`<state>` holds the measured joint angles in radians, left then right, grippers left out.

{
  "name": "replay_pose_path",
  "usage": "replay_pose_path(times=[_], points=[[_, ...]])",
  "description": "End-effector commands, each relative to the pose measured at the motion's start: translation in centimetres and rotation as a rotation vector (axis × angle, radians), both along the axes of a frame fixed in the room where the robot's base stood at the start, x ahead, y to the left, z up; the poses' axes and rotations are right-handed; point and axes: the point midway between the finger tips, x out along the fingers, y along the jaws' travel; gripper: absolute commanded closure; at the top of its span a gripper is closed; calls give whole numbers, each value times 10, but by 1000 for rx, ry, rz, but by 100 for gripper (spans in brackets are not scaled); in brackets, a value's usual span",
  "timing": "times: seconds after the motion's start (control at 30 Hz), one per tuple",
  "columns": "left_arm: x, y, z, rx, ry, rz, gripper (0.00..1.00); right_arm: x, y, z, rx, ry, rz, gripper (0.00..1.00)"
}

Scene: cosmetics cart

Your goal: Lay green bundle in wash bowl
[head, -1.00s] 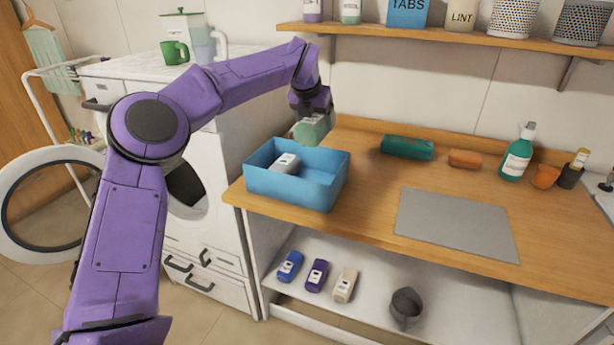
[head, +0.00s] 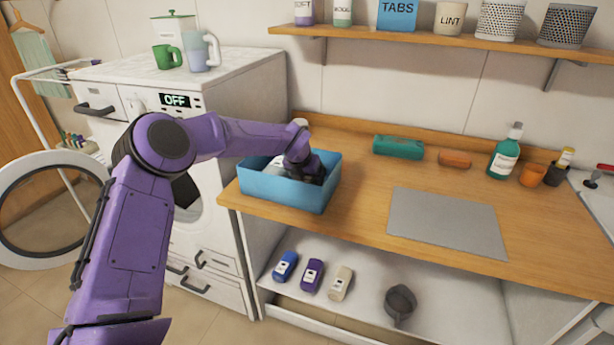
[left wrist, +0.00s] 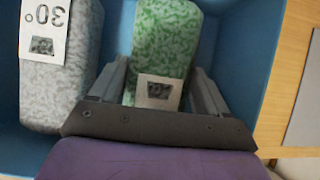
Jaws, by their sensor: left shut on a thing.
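The wash bowl (head: 285,194) is a blue rectangular tub on the left end of the wooden counter; its wall also shows in the left wrist view (left wrist: 245,70). My left gripper (head: 308,178) reaches down into it. In the left wrist view my left gripper (left wrist: 166,95) is shut on the green bundle (left wrist: 165,45), a mottled green block with a pale tag, inside the bowl's walls. Whether the bundle touches the floor cannot be told. A grey-white bundle (left wrist: 52,85) tagged 30° lies beside it on the left. In the head view the arm hides the green bundle.
A grey mat (head: 447,222), a teal roll (head: 398,147), an orange-brown block (head: 454,159) and a green bottle (head: 505,153) are on the counter to the right. The washer (head: 190,90) stands left, its door open.

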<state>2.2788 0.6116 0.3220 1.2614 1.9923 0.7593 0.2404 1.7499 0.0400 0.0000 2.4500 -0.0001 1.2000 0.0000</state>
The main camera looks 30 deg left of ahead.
Motion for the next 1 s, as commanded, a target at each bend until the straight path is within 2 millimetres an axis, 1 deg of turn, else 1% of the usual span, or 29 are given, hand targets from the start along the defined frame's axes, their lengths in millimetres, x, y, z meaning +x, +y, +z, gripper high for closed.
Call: replay_pose_path(times=[0.03, 0.1, 0.3, 0.4, 0.47, 0.7, 0.8, 0.9, 1.0], points=[[-1, 0, -2, -2, 5, 1, 21, 0, 0, 0, 0, 0, 0, 57], [-1, 0, -2, -2, 6, 1, 0, 0, 0, 0, 0, 0, 0, 57], [-1, 0, -1, -1, 4, 1, 0, 0, 0, -1, 0, 0, 0, 57], [-4, -1, 5, -2, 2, 0, 0, 0, 0, -3, 0, 0, 0, 57], [-8, -2, 14, -3, -1, 1, 0, 0, 0, -5, 0, 0, 0, 57], [-38, -9, 66, -2, -2, 1, 0, 0, 0, -18, 0, 0, 0, 57], [-49, -11, 84, -2, 0, 2, 0, 0, 0, -20, 0, 0, 0, 57], [-56, -12, 97, -2, 2, 1, 0, 0, 0, -22, 0, 0, 0, 57], [-59, -13, 102, -1, 4, 1, 0, 0, 0, -22, 0, 0, 0, 57]])
